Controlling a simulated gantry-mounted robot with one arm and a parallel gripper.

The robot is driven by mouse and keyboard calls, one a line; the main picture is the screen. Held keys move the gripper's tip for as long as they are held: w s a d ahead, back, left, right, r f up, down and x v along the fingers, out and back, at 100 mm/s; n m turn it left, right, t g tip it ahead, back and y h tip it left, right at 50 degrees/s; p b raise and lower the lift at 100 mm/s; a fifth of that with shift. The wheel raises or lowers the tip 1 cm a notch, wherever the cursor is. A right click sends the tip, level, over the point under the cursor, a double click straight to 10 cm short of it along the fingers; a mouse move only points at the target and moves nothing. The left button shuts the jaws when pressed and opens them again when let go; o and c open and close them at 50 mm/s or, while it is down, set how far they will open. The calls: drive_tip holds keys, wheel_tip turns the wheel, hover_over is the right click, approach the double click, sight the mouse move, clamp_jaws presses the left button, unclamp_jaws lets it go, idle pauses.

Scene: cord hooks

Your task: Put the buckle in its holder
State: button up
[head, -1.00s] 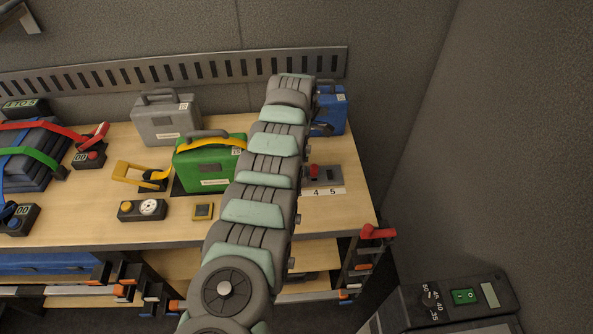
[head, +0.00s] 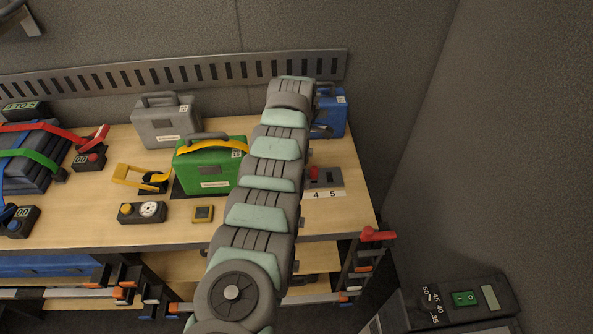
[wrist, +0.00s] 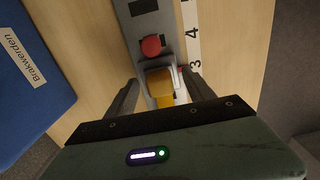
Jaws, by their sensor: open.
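A yellow piece with a pale metal top, which looks like the buckle (wrist: 161,84), sits at the grey numbered strip (wrist: 137,25) in the wrist view, near the mark 3. My gripper (wrist: 158,78) is open, with one dark finger on each side of the buckle. Whether a finger touches it, and how fully it is seated, I cannot tell. In the head view my arm hides the gripper and buckle; part of the grey strip (head: 333,178) shows by marks 4 and 5. A yellow strap (head: 205,146) crosses the green case (head: 205,168).
A red knob (wrist: 151,46) stands on the strip just beyond the buckle. A blue case (head: 337,112) is behind my arm at the right, and a grey case (head: 166,122) stands at the back. Bare wooden table (head: 270,226) shows at the front.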

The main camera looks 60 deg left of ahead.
drive_tip(key=shift+c, duration=0.3)
clamp_jaws()
idle(0.6)
drive_tip(key=shift+r, duration=0.1)
drive_tip(key=shift+r, duration=2.95)
